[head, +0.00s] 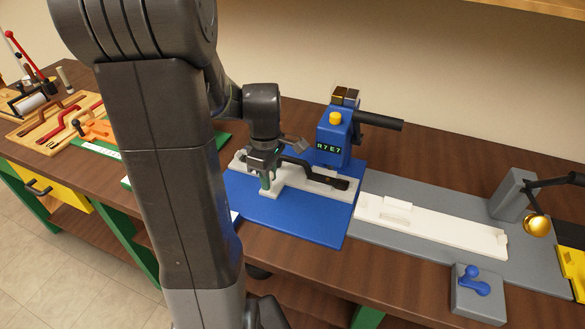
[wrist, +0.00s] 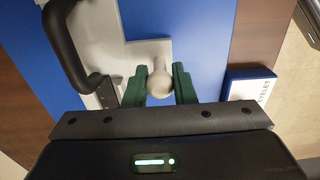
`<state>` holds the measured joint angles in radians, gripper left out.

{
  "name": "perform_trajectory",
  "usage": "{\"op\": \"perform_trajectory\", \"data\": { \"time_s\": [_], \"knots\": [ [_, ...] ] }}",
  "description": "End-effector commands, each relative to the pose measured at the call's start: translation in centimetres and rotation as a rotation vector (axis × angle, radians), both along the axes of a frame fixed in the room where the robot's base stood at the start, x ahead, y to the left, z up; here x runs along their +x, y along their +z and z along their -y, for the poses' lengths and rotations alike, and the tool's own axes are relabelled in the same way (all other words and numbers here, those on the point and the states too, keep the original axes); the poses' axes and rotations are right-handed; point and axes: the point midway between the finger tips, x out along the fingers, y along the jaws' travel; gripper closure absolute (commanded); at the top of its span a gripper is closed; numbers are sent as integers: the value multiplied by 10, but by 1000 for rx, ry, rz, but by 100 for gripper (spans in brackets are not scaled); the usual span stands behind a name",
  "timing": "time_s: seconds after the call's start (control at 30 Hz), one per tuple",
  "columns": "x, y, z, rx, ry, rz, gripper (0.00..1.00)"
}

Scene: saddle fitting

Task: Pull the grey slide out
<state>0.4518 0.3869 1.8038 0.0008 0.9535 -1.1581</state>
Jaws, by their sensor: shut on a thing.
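The grey slide (head: 293,185) is a flat light-grey piece lying on the blue base plate (head: 300,222) in the middle of the bench. A tab sticks out from its near side and carries a pale round knob (wrist: 160,85). My gripper (head: 266,180) is above this tab. In the wrist view its two green fingers (wrist: 160,88) stand on either side of the knob, shut on it. My gripper and arm hide part of the slide in the head view.
A blue post (head: 334,138) with a display reading "R7E7" and a black bar stands behind the plate. A long white piece (head: 430,228) on a grey board lies right. A lettered label (wrist: 250,88) lies beside the plate.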

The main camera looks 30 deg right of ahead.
Motion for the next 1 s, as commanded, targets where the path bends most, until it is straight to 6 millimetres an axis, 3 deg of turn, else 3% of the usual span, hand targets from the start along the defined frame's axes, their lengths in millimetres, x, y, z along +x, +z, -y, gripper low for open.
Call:
{"op": "perform_trajectory", "data": {
  "time_s": [1.0],
  "knots": [
    [-23,0,-27,-2,1,1,89]
  ]
}}
